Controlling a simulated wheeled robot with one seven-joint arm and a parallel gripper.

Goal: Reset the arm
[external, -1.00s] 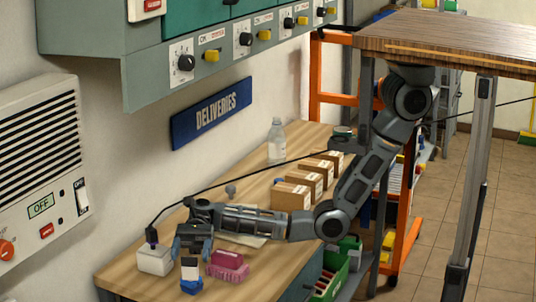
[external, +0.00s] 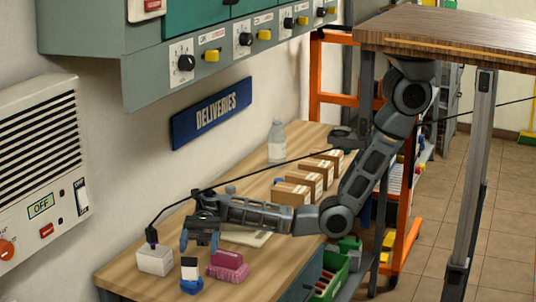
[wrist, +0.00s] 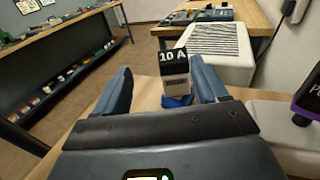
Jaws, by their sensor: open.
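My gripper (external: 200,243) is open and empty, low over the near end of the wooden bench (external: 262,190). Its fingers point down behind a small black-topped white block (external: 190,269) in a blue base (external: 191,287). In the wrist view, the gripper (wrist: 160,72) has its fingers spread, and the block, marked "10 A" (wrist: 174,57), shows upright between them, farther out. I see no contact with it. My arm stretches from under the dark wooden top at the upper right, with its elbow low over the bench's right edge.
A white box (external: 155,261) with a cable stands left of the gripper; a pink-maroon object (external: 228,266) lies to the right. Several cardboard boxes (external: 312,181) and a clear bottle (external: 276,142) stand farther back. A green bin (external: 329,278) is below the right edge. A control cabinet (external: 225,60) overhangs.

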